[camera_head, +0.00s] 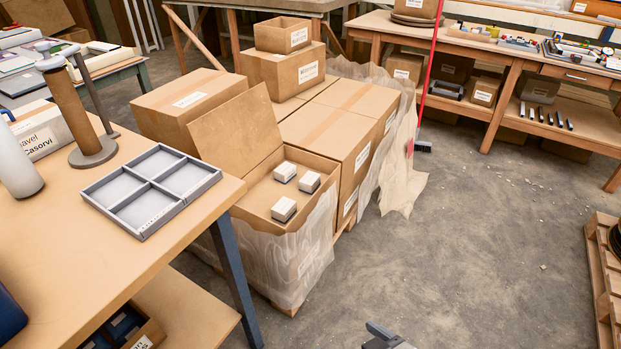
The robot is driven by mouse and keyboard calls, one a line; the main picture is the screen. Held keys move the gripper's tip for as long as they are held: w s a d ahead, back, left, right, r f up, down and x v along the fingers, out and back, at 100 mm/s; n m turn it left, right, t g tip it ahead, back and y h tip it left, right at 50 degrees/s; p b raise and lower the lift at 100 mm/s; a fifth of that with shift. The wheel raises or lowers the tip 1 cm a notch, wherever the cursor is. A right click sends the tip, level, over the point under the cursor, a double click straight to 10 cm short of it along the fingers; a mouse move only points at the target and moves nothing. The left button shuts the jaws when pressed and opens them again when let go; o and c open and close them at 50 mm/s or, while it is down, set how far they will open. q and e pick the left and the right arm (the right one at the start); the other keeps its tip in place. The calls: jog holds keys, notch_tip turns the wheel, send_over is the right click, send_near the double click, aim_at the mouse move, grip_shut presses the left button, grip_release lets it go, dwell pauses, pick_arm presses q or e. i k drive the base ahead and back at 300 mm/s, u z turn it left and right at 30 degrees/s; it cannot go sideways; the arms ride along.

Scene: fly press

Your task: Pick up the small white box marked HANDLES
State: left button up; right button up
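Three small white boxes with dark lower edges lie inside an open cardboard carton (251,217). One white box (285,171) is at the back, one white box (309,182) is to its right, and one white box (283,209) is nearer the front. Their print is too small to read, so I cannot tell which is marked HANDLES. The tip of a grey gripper, seemingly my right one (384,337), shows at the bottom edge, well below and right of the carton and apart from it. Its fingers are mostly cut off. My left gripper is not in view.
The carton's raised flap (236,130) stands at its back left. Stacked closed cartons (328,138) stand behind. A wooden table (75,225) with a grey four-compartment tray (152,190) is at the left. The concrete floor to the right is mostly open; a pallet (603,280) lies at the right edge.

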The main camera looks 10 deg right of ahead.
aim_at(285, 208)
jog(key=z, duration=1.65)
jog(key=i, duration=2.45)
jog(key=u, duration=0.05)
